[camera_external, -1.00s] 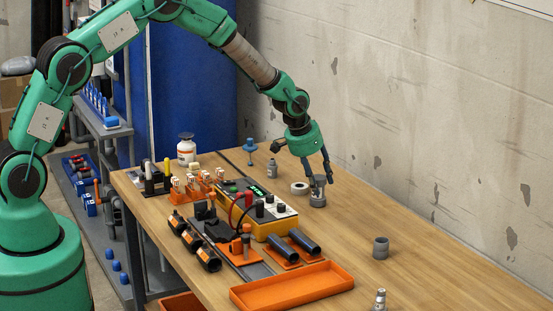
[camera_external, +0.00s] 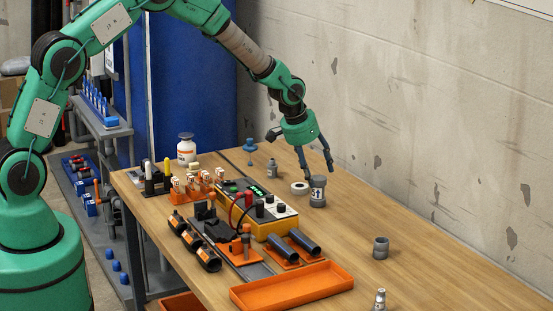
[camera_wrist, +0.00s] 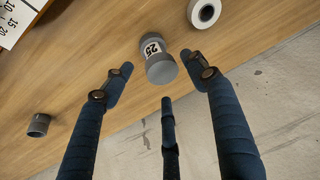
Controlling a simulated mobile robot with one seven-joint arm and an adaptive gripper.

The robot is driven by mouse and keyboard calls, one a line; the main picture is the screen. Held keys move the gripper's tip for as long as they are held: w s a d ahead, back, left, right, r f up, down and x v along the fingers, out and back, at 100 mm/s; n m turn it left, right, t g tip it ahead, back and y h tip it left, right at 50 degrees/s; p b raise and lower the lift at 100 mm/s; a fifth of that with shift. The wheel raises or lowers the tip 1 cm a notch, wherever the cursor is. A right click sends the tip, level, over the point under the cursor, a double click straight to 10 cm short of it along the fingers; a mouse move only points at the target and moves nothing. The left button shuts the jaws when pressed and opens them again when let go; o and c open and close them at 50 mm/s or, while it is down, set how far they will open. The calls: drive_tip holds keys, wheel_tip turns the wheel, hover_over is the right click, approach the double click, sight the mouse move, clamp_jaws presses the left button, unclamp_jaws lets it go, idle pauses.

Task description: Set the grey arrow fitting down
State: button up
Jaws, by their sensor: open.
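The grey arrow fitting (camera_external: 317,191) stands upright on the wooden table, with a white label bearing a dark arrow. In the wrist view the same fitting (camera_wrist: 157,62) shows a label reading 25, beyond my fingertips. My gripper (camera_external: 316,172) is open and empty, just above the fitting and apart from it. In the wrist view its dark blue fingers (camera_wrist: 164,84) are spread wide, with nothing between them.
A white tape roll (camera_external: 299,188) lies just left of the fitting. A plain grey fitting (camera_external: 380,248) stands nearer the front right. A yellow meter (camera_external: 262,225) and an orange tray (camera_external: 292,287) lie to the left and front. The concrete wall is close behind; table between the fittings is clear.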

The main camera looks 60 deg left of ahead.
drive_tip(key=p+v, duration=0.1)
drive_tip(key=v, duration=0.7)
drive_tip(key=shift+r, duration=0.25)
idle(0.5)
drive_tip(key=s+d+r+m, duration=0.1)
drive_tip(key=s+d+r, duration=0.2)
drive_tip(key=s+r, duration=1)
drive_tip(key=s+d+r, duration=0.3)
drive_tip(key=s+r, duration=1)
drive_tip(key=s+d+r, duration=0.1)
drive_tip(key=s, duration=1.3)
drive_tip(key=s+d+r+m+t, duration=0.1)
drive_tip(key=s+d, duration=0.1)
drive_tip(key=s, duration=1.2)
drive_tip(key=shift+s+d+r+h, duration=0.2)
drive_tip(key=shift+s+r+h, duration=0.05)
drive_tip(key=shift+r+h, duration=0.05)
